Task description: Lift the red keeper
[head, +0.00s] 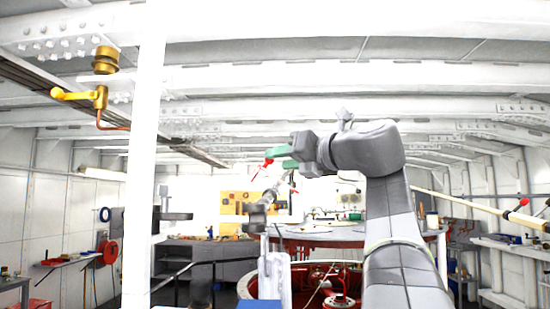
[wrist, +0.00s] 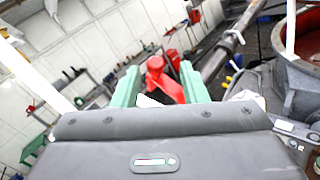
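The red keeper (wrist: 163,80) shows in the wrist view between the two green fingers of my gripper (wrist: 160,86). It has a rounded top and a wider part slanting down to the right. A narrow gap shows on its left side; its right side overlaps or touches the right finger, I cannot tell which. In the head view my gripper (head: 276,158) points left, and the red keeper (head: 264,166) shows at its fingertips with a thin part slanting down left. The fingers stand apart. The keeper's lower end is hidden in the wrist view by my gripper's body.
A grey rod-like fitting (head: 272,199) stands just below my gripper.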

